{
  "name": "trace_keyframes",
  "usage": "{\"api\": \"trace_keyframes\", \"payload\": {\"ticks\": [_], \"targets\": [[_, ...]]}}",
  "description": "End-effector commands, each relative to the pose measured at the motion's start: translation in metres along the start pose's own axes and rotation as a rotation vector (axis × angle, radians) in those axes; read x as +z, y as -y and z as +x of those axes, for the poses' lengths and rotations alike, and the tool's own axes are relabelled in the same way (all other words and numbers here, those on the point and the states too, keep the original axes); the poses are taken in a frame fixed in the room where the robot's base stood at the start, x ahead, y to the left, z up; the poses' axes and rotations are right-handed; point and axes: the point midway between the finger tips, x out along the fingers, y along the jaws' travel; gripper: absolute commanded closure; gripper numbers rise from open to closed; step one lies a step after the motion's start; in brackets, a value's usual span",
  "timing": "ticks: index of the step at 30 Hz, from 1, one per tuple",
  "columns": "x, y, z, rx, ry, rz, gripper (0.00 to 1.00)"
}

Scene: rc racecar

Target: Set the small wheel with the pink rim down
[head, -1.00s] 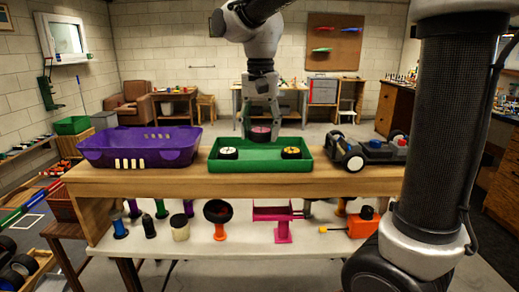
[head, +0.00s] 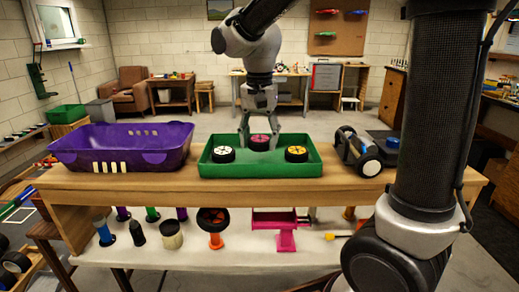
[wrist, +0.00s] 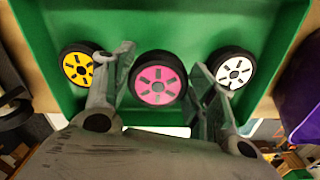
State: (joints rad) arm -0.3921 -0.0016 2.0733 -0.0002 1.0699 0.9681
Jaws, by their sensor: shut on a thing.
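The small wheel with the pink rim (head: 259,142) is between the fingers of my gripper (head: 259,137), at the back middle of the green tray (head: 262,170). In the wrist view, the pink-rimmed wheel (wrist: 158,85) sits between the two fingertips of my gripper (wrist: 160,80), pink face toward the camera. My gripper is shut on it. Whether the wheel touches the tray floor is hard to tell. A white-rimmed wheel (head: 222,155) lies in the tray to its left and a yellow-rimmed wheel (head: 296,154) to its right in the head view.
A purple basket (head: 120,147) stands left of the tray on the wooden bench (head: 130,183). A dark toy car chassis with wheels (head: 358,152) stands to the right. Several coloured stands and a pink holder (head: 283,222) are on the lower shelf.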

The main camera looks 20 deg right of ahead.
Motion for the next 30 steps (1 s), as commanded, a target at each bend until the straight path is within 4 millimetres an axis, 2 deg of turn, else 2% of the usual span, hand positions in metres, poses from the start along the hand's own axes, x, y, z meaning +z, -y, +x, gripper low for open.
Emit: {"api": "trace_keyframes", "payload": {"ticks": [3, 6, 18, 19, 21, 22, 30], "targets": [[0.0, -0.001, 0.019, 0.003, 0.002, 0.0, 0.66], [0.0, -0.001, 0.03, 0.002, 0.001, 0.0, 0.66], [0.0, 0.0, 0.035, 0.0, 0.0, 0.0, 0.66], [0.0, 0.0, 0.035, -0.001, 0.0, 0.0, 0.39], [0.0, 0.0, 0.035, -0.001, 0.0, 0.0, 0.26], [0.0, 0.0, 0.035, -0.001, 0.0, 0.0, 0.22], [0.0, 0.0, 0.035, 0.0, 0.0, 0.0, 0.22]]}}
